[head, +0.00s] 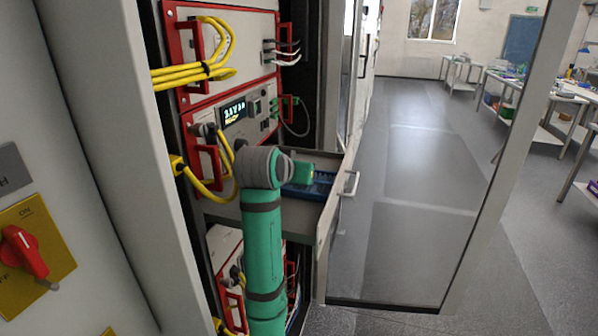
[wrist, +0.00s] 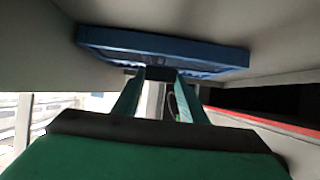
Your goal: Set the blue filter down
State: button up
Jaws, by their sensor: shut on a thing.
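The blue filter (head: 322,184) is a flat, dark-blue framed panel, seen inside the open grey drawer (head: 328,222) of the rack in the head view. It also shows in the wrist view (wrist: 165,45), across the top of the picture. My gripper (wrist: 158,73) is shut on the near edge of the filter, its two green fingers meeting at the frame. In the head view my green arm reaches over the drawer, and my wrist hides the filter's left part. Whether the filter touches the drawer floor cannot be told.
Red-framed rack units (head: 235,110) with yellow cables (head: 195,72) stand left of and above the drawer. The drawer front has a pale handle (head: 351,184). A glass cabinet door (head: 420,200) stands open at the right. Floor beyond is clear, with workbenches (head: 530,95) farther back.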

jog(key=o, duration=1.1)
jog(key=shift+a+f, duration=0.1)
jog(key=shift+c, duration=0.2)
jog(key=shift+d, duration=0.25)
jog(key=shift+a, duration=0.1)
jog(key=v, duration=1.2)
